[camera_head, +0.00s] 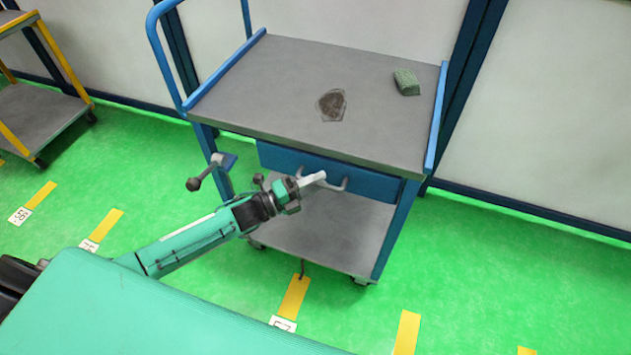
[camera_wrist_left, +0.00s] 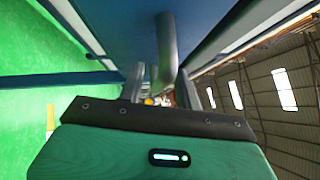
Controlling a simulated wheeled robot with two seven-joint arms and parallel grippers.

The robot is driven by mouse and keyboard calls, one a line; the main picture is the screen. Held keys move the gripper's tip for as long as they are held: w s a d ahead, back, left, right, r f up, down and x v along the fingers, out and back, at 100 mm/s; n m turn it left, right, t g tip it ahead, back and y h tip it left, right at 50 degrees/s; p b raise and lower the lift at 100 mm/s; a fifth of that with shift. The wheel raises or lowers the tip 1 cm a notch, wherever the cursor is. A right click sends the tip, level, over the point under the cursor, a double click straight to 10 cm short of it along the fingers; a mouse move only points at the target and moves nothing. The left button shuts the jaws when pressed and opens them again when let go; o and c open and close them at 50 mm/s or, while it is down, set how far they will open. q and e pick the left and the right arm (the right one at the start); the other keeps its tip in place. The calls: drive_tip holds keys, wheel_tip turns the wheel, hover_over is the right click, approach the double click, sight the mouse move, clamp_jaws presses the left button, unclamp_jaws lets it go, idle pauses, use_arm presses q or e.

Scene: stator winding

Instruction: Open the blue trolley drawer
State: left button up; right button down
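The blue trolley (camera_head: 300,95) stands ahead with a grey top. Its blue drawer (camera_head: 375,184) sits under the top, its front flush with the frame, so it looks closed. A grey bar handle (camera_head: 345,185) is on the drawer front. My left gripper (camera_head: 318,178) is at the left part of the handle. In the left wrist view the handle (camera_wrist_left: 167,45) lies between the spread fingers of the left gripper (camera_wrist_left: 162,88), with a gap visible beside it. The drawer front (camera_wrist_left: 130,30) fills the upper part there. My right gripper is not in view.
A dark flat piece (camera_head: 332,104) and a green block (camera_head: 406,82) lie on the trolley top. A grey lower shelf (camera_head: 320,235) is beneath the drawer. A yellow-framed cart (camera_head: 40,115) stands far left. The green floor (camera_head: 480,270) in front and to the right is free.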

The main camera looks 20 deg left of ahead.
use_arm(q)
clamp_jaws()
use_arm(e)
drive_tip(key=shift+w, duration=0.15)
use_arm(q)
drive_tip(key=shift+s, duration=0.1)
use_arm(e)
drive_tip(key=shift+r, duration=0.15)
